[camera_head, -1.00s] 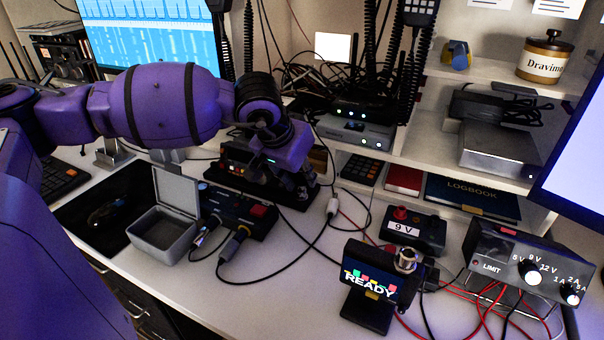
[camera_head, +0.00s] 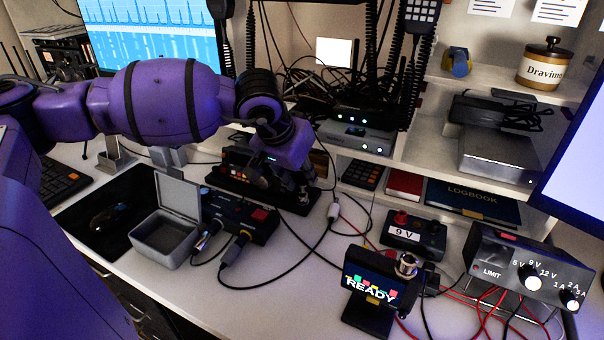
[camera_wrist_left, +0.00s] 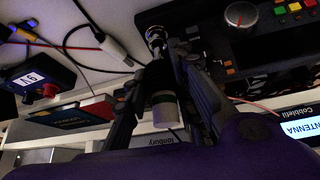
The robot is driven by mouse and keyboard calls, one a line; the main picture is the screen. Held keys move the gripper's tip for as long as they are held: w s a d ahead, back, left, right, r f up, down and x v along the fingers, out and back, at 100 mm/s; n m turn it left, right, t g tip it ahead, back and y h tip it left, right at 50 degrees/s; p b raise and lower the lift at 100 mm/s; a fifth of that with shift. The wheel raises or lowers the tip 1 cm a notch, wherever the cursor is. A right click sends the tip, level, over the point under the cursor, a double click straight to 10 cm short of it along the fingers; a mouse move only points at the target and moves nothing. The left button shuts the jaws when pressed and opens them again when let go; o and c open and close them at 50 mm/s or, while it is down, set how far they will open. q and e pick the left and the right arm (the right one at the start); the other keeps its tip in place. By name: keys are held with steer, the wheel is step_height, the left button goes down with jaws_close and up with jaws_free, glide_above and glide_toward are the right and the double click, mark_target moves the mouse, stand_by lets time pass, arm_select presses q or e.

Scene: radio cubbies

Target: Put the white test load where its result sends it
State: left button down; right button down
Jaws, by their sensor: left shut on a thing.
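My left gripper (camera_head: 290,192) is over the back middle of the desk, in front of the black radio set. In the left wrist view, the gripper (camera_wrist_left: 160,62) is shut on the white test load (camera_wrist_left: 166,112), a dark cylinder with a whitish end and a silver connector. In the head view the load is mostly hidden by the fingers. The tester (camera_head: 372,290) at the front reads READY and has an empty-looking silver socket (camera_head: 406,265) on top. My right gripper is not in view.
An open grey box (camera_head: 160,240) stands left, next to a dark control box (camera_head: 240,218) with cables. A 9 V box (camera_head: 414,236) and a power supply (camera_head: 520,265) with red leads stand right. Shelves (camera_head: 480,150) rise behind. The front middle desk is mostly clear.

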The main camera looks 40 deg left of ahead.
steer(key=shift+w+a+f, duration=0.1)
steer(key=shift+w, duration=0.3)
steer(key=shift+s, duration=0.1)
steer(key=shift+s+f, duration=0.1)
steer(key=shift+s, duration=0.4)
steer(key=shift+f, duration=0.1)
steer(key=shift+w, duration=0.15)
arm_select(q)
steer(key=shift+b, duration=0.3)
steer(key=shift+f, duration=0.1)
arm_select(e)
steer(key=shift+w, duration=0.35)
arm_select(q)
steer(key=shift+f, duration=0.1)
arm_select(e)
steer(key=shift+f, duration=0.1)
